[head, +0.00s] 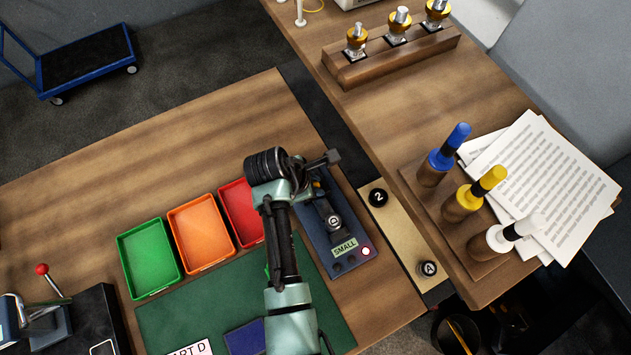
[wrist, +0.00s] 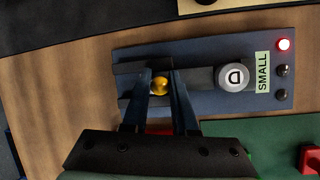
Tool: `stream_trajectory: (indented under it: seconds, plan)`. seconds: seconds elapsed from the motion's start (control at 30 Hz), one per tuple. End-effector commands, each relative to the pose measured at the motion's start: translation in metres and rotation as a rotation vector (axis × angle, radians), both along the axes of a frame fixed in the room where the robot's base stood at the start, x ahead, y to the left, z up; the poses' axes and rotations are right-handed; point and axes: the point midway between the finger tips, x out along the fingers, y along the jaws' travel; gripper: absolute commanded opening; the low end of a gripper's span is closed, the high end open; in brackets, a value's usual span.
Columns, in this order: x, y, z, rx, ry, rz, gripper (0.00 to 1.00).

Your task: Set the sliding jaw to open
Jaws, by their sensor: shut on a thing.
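The blue fixture (head: 352,257) labelled SMALL stands on the table in the head view, partly hidden behind my arm. It also fills the middle of the wrist view (wrist: 205,48). A yellow ball knob (wrist: 160,85) sits on its dark slide, at the left part. My gripper (wrist: 163,82) is shut on this knob, one finger on each side. A grey round piece marked D (wrist: 233,77) sits to the right of the fingers. The red lamp (wrist: 284,44) at the fixture's end is lit; the two lamps beside it are dark.
Green (head: 150,258), orange (head: 201,233) and red (head: 241,212) trays stand left of my arm. A tan strip (head: 400,240) with black knobs marked 2 and A lies right of the fixture. Colour-handled tools in a wooden block (head: 425,200) stand further right.

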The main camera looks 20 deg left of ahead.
Motion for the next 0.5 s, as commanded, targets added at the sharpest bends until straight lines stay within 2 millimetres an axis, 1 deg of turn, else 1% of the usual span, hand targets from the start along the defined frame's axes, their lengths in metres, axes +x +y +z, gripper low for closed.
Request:
stream_trajectory:
  seconds: [0.07,0.3,0.5]
  plan:
    - [0.002,0.002,-0.001,-0.001,0.000,0.002,0.00]
    - [0.021,0.021,-0.002,-0.001,0.000,0.003,0.00]
    - [0.024,0.025,-0.001,0.001,-0.001,0.002,0.00]
